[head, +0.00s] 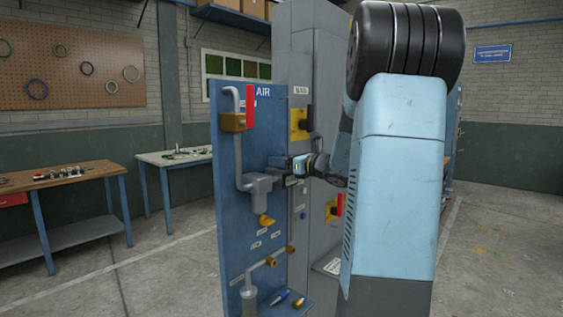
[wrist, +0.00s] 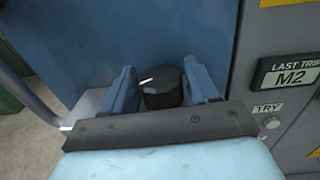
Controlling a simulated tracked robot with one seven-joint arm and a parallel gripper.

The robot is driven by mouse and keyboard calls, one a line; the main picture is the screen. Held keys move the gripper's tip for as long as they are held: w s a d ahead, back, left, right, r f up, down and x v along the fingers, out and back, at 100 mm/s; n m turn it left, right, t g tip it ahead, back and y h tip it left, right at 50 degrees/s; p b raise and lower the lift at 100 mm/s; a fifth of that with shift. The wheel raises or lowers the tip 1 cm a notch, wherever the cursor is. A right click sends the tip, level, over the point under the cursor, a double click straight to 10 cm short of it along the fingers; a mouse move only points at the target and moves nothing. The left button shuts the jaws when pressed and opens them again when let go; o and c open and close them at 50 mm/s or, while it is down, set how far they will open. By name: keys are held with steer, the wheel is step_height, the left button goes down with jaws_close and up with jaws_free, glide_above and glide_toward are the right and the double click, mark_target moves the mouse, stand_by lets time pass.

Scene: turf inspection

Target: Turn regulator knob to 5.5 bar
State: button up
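The regulator knob (wrist: 161,90) is black and round with a white pointer line, seen in the wrist view. Its pointer lies toward the left of the picture. My gripper (wrist: 160,84) has one blue finger on each side of the knob, with narrow gaps that look clear; contact is hard to judge. In the head view my gripper (head: 283,170) is at the blue AIR panel (head: 225,150), beside the grey regulator body (head: 262,190). The knob is hard to make out there. No readable pressure gauge shows in either view.
A red handle (head: 250,106) and yellow valve are above on the panel, with grey pipes. The grey cabinet (head: 300,60) with switches stands to the right. Tools lie on the lower shelf (head: 290,303).

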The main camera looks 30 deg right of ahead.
steer(key=c, duration=0.7)
steer(key=shift+n+g+y, duration=1.7)
steer(key=shift+n+y, duration=0.3)
steer(key=shift+y, duration=0.6)
steer(key=o, duration=0.9)
steer(key=shift+o, duration=0.2)
steer(key=v, duration=1.3)
steer(key=shift+s+d, duration=0.25)
steer(key=shift+d, duration=0.1)
